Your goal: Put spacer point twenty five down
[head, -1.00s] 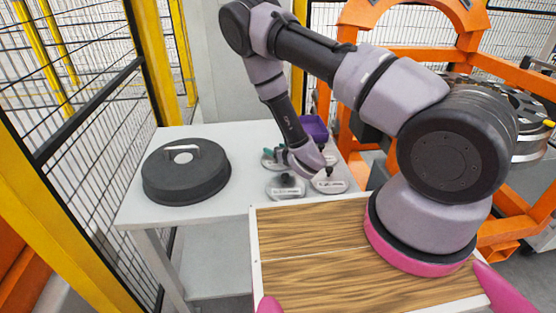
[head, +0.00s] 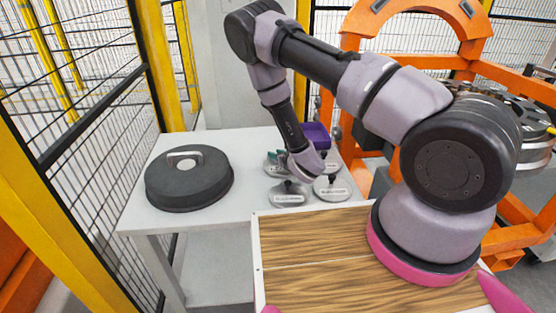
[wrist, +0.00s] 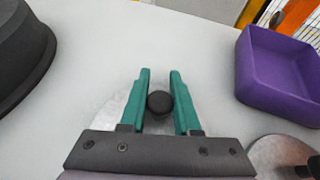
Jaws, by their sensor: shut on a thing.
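My gripper (wrist: 159,95) has green fingers closed on the black knob (wrist: 160,104) of a grey spacer disc (wrist: 112,108), which shows partly beneath the fingers in the wrist view. In the head view, my gripper (head: 276,155) is at the right part of the white table, mostly behind my wrist. The disc by the fingers (head: 271,170) is partly hidden, and I cannot tell whether it touches the table. Other labelled spacers lie close by, one in front (head: 288,198) and one to the right (head: 333,191). Their labels are too small to read.
A purple bin (wrist: 275,77) stands right of my fingers at the back of the table. A large dark round cover with a handle (head: 188,182) sits at the left. Between them the white table (head: 232,150) is clear. An orange gantry (head: 420,53) stands at the right.

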